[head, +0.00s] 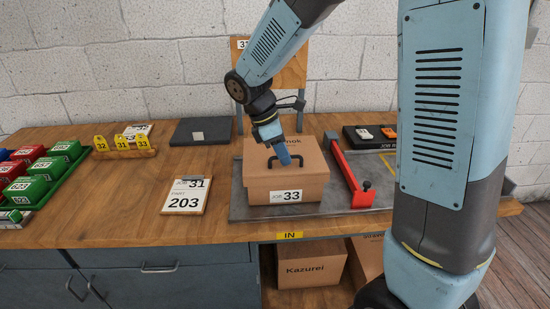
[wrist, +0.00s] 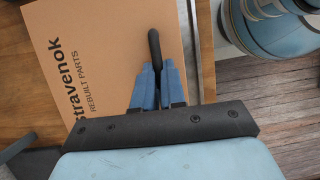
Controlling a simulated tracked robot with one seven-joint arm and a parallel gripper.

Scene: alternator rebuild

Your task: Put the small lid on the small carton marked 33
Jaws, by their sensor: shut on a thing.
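The small carton marked 33 (head: 260,197) stands on a grey mat (head: 240,209) on the bench, its number label facing front. The small brown lid (head: 262,166) lies over the carton's top, roughly lined up with it; I cannot tell whether it is fully seated. The lid has a black bar handle (head: 299,157). My gripper (head: 284,158) points down and is shut on this handle. In the wrist view, the blue fingers (wrist: 158,86) pinch the handle (wrist: 154,48), and the lid (wrist: 105,50) shows printed words, partly cut off. The carton's inside is hidden.
A clipboard reading 203 (head: 187,196) lies to the left. Green bins (head: 45,168) and yellow number tags (head: 122,143) stand farther left. Cartons (head: 311,264) sit on the shelf below.

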